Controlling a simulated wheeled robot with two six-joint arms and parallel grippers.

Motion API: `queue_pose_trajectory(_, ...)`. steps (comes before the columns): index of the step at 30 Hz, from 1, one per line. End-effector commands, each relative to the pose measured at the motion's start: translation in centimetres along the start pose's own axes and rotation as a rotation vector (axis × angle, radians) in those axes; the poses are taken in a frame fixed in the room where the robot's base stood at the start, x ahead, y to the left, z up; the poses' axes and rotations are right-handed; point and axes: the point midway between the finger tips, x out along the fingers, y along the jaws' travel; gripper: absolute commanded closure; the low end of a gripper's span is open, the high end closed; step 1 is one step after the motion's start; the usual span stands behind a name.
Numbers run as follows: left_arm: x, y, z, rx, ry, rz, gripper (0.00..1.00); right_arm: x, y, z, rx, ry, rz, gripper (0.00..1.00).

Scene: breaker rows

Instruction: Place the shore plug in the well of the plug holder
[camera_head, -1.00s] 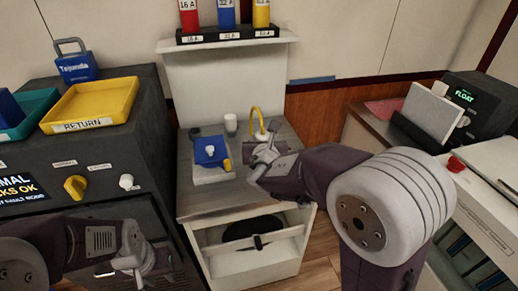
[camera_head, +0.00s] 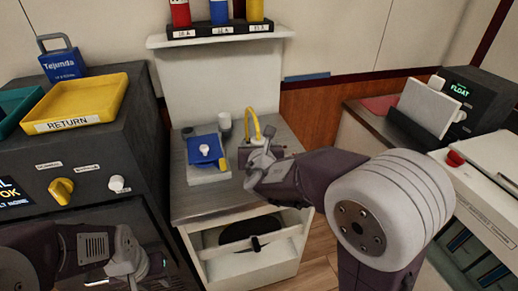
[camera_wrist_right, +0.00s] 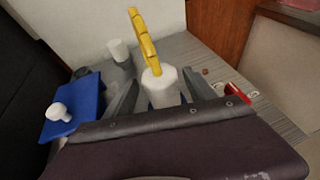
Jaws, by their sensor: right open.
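The shore plug appears to be the white body (camera_wrist_right: 160,86) with a curved yellow top (camera_wrist_right: 143,40) in the right wrist view. It stands upright on the small counter, its yellow arch (camera_head: 252,124) visible in the head view. My right gripper (camera_head: 262,160) is open; its fingers (camera_wrist_right: 162,98) stand on either side of the white body, and contact cannot be told. The plug's lower end is hidden. I cannot clearly identify the plug holder or its well. My left gripper (camera_head: 135,262) is at lower left, in front of the dark cabinet, away from the plug.
A blue flap with a white knob (camera_head: 204,150) and a yellow piece sits left of the plug on a pale base. A grey-white cup (camera_head: 224,124) stands behind. A yellow RETURN tray (camera_head: 112,96) tops the dark cabinet. The counter's front left is clear (camera_head: 200,205).

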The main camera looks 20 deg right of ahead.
Motion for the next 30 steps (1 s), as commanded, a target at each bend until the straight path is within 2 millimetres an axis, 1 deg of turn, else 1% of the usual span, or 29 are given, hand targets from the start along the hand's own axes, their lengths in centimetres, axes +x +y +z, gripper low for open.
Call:
queue_pose_trajectory(5,-1.1,0.0,-0.1,0.000,0.000,0.000,0.64,-3.7,0.2,0.5,0.001,-0.003,0.005,0.36)
queue_pose_trajectory(9,-2.2,0.0,-0.2,0.000,0.000,0.000,0.64,-7.2,0.2,0.5,-0.001,-0.002,0.007,0.36)
queue_pose_trajectory(13,-3.1,0.1,-0.3,0.000,0.000,0.000,0.64,-9.9,0.1,0.5,0.000,-0.002,0.006,0.36)
queue_pose_trajectory(15,-2.8,0.1,-0.3,0.000,0.000,0.000,0.64,-10.9,0.2,0.2,0.000,-0.004,0.005,0.36)
queue_pose_trajectory(18,-2.8,0.1,-0.3,0.000,0.000,0.000,0.64,-11.8,0.1,0.1,0.000,-0.002,0.003,0.36)
queue_pose_trajectory(23,-2.8,0.1,-0.3,0.000,0.000,0.000,0.64,-12.1,-0.1,-0.1,0.006,0.004,-0.004,0.36)
queue_pose_trajectory(25,-2.8,0.1,-0.3,0.000,0.000,0.000,0.64,-11.7,-1.2,-1.2,0.079,0.048,-0.046,0.36)
queue_pose_trajectory(26,-2.8,0.1,-0.3,0.000,0.000,0.000,0.64,-11.4,-2.2,-2.3,0.147,0.087,-0.083,0.36)
queue_pose_trajectory(29,-2.8,0.1,-0.3,0.000,0.000,0.000,0.64,-11.2,-6.6,-8.1,0.552,0.264,-0.312,0.36)
queue_pose_trajectory(30,-2.8,0.1,-0.3,0.000,0.000,0.000,0.64,-11.7,-8.2,-11.0,0.772,0.331,-0.440,0.36)
